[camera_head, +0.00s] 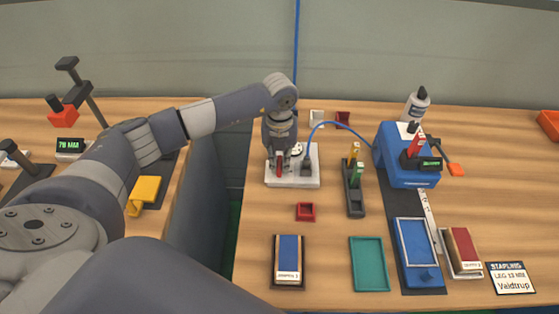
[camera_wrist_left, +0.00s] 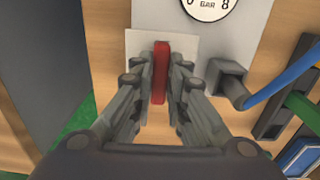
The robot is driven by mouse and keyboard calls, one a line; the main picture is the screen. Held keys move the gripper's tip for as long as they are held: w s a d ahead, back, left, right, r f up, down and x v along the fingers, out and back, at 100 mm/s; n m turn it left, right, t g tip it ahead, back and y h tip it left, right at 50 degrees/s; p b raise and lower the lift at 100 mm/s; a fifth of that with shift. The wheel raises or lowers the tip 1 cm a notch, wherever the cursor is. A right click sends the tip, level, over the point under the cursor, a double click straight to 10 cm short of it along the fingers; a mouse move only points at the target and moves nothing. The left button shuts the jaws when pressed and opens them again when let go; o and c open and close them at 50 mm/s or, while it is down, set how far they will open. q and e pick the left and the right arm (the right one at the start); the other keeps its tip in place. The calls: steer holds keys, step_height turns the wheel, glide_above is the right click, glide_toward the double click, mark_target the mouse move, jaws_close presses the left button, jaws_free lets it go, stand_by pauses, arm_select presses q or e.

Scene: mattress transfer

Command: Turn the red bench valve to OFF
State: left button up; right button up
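The red valve handle (camera_wrist_left: 161,72) stands upright in the left wrist view, in front of a pale square plate (camera_wrist_left: 190,48) on the bench unit. The head view shows the handle (camera_head: 279,168) under my left gripper (camera_head: 279,156), at the left part of the white unit (camera_head: 308,180). The fingers hide part of the plate. No OFF marking is readable. My right gripper is not in view.
A round BAR gauge (camera_wrist_left: 208,4) sits above the valve. A black plug with a blue cable (camera_head: 330,124) is just right of it. A blue machine (camera_head: 393,163) stands further right. A small red tray (camera_head: 305,212) lies in front. A gap separates the two benches.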

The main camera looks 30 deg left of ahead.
mark_target(279, 164)
arm_select(q)
steer(key=o, duration=0.3)
steer(key=shift+r, duration=0.1)
step_height(279, 164, up, 12)
stand_by(0.5)
stand_by(0.4)
